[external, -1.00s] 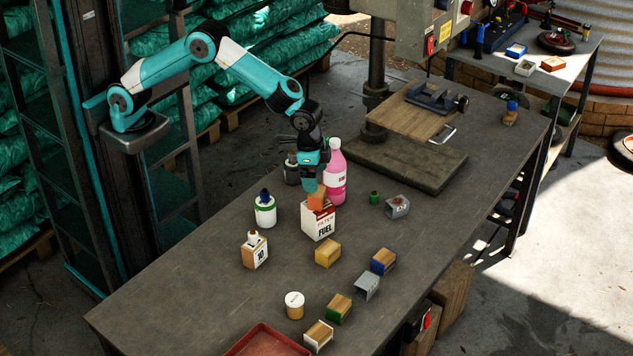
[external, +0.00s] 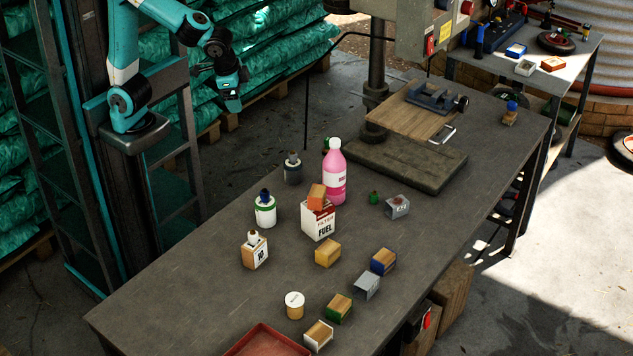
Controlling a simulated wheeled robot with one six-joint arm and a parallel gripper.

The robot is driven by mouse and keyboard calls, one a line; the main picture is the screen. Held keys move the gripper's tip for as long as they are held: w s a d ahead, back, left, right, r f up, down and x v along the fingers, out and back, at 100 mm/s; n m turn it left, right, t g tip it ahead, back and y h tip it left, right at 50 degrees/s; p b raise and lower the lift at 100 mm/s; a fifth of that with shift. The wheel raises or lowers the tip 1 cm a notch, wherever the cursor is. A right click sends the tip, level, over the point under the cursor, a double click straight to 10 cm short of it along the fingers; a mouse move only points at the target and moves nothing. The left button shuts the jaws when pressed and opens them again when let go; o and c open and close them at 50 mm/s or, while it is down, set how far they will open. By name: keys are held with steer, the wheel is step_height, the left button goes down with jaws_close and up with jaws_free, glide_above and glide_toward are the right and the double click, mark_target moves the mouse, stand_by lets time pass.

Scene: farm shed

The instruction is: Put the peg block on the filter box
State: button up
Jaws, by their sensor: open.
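The filter box (external: 318,224) is a white carton with a red band and the word FUEL, upright near the middle of the bench. A small orange-brown block (external: 316,196), seemingly the peg block, rests on its top and looks slightly tilted. My gripper (external: 232,104) is empty and open, raised well away to the upper left of the box, near the stacked bags. No part of it touches the block or the box.
A pink bottle (external: 334,172) stands close behind the box. A green-banded white jar (external: 265,211) and a block marked 10 (external: 254,252) stand to its left. A yellow block (external: 328,254) lies in front. The left part of the bench (external: 190,275) is clear.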

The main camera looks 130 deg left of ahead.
steer(key=s+y, duration=0.1)
steer(key=s, duration=1.1)
steer(key=shift+s+d+f+n+g, duration=0.25)
steer(key=shift+s+d+n+g, duration=0.05)
steer(key=shift+s+d, duration=0.05)
